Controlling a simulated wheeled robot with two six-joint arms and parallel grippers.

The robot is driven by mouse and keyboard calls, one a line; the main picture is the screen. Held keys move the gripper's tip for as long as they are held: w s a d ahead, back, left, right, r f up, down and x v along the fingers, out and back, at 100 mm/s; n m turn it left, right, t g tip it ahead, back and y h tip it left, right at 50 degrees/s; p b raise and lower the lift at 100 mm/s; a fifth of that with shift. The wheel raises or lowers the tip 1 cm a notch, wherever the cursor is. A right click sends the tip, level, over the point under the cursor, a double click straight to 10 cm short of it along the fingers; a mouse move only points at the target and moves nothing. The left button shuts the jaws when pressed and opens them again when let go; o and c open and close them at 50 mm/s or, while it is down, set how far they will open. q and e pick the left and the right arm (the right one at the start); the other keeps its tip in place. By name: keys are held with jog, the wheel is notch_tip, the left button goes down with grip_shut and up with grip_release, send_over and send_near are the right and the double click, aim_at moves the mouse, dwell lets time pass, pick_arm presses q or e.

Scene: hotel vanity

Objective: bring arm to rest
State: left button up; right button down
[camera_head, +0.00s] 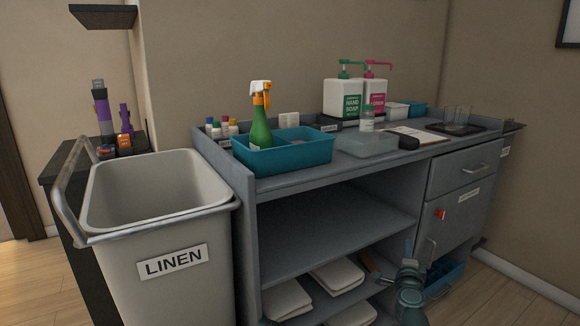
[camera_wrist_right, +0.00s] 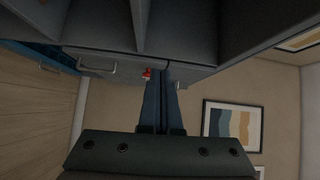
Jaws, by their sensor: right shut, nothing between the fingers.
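My right gripper (camera_head: 408,246) is at the lower right of the head view, in front of the grey vanity cart (camera_head: 345,172), with its fingers pointing up. In the right wrist view the two blue fingers of my right gripper (camera_wrist_right: 160,72) lie close together, shut, with nothing between them. The cart's front and a drawer handle show beyond the fingertips. Whether the fingers touch the cart I cannot tell. My left gripper is in neither view.
A linen bin (camera_head: 170,225) stands at the left. The cart top bears a teal caddy (camera_head: 290,156) with a green spray bottle (camera_head: 260,130), soap and lotion dispensers, and a clipboard (camera_head: 415,135). Folded white towels (camera_head: 338,275) lie on the lower shelf. Wooden floor shows at the right.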

jog(key=s+a+f+n+g+y, duration=0.1)
jog(key=a+f+n+g+y, duration=0.1)
jog(key=a+f+n+y, duration=0.45)
jog(key=s+a+f+n+g+y, duration=0.1)
jog(key=a+n+y, duration=0.3)
jog(key=a+n, duration=0.55)
jog(key=s+a+f+n+g, duration=0.2)
jog(key=s+a+f+g, duration=0.4)
jog(key=s+f, duration=0.1)
jog(key=s+d+f+n+g+h, duration=0.4)
jog(key=s+f+g, duration=0.3)
jog(key=s, duration=0.5)
jog(key=s+a+n+g+h, duration=0.1)
jog(key=s+a+n+h, duration=0.15)
jog(key=s+a, duration=0.65)
pick_arm(q)
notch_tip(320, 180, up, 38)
jog(key=p, duration=3.8)
pick_arm(e)
notch_tip(320, 180, up, 38)
jog(key=w+y, duration=0.1)
jog(key=shift+w+a+f, duration=0.25)
jog(key=shift+w+a, duration=0.05)
jog(key=shift+a, duration=0.05)
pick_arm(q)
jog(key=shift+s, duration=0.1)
pick_arm(e)
jog(key=shift+n, duration=0.25)
